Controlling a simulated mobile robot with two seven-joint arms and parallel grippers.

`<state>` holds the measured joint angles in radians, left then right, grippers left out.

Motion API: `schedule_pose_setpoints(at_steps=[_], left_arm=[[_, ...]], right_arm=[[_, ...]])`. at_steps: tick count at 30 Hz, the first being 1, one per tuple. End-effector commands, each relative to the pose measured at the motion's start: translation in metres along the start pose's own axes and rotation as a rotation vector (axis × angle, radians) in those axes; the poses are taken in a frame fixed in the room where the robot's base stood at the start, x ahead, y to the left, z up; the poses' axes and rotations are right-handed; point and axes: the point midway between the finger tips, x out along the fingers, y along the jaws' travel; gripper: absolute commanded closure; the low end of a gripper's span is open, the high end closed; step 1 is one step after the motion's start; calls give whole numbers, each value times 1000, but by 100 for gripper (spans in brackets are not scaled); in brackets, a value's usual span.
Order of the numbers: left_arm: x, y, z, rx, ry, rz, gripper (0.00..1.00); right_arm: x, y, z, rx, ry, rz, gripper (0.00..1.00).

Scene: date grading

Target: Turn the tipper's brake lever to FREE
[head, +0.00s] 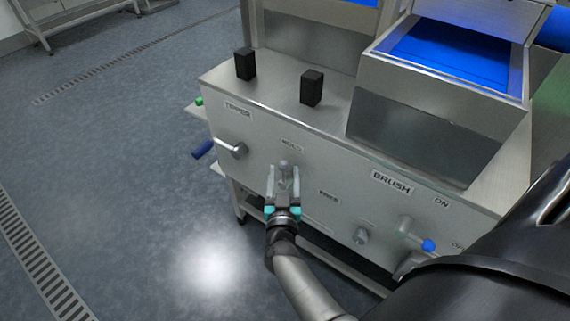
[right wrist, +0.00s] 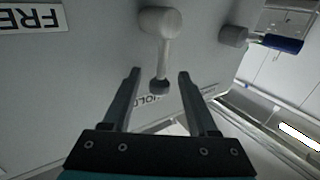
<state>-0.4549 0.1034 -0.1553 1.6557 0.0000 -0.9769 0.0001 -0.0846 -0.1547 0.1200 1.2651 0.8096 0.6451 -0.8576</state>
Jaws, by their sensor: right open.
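The brake lever shows best in the right wrist view: a pale round hub (right wrist: 160,22) with a pale arm and a dark tip (right wrist: 160,87). Its tip points to the HOLD label (right wrist: 152,101); the FREE label (right wrist: 30,18) is at upper left there. My right gripper (right wrist: 157,76) is open, with one finger on each side of the lever's tip in the picture; I see no clear contact. My left gripper is not in view.
On the same panel are the TIPPER crank with a blue handle (head: 202,149) at left and the BRUSH lever with a blue knob (head: 428,245) at right. Two black blocks (head: 245,64) (head: 311,87) stand on the machine's top. The floor at left is clear.

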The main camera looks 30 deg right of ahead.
Motion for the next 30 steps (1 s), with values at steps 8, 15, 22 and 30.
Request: schedule_pose_setpoints(at_steps=[8,15,22,30], left_arm=[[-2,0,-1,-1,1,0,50],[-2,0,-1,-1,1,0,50],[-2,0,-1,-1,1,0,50],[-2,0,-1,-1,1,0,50]], right_arm=[[0,-1,0,1,0,0,41],[0,-1,0,1,0,0,56],[0,-1,0,1,0,0,82],[0,-1,0,1,0,0,100]])
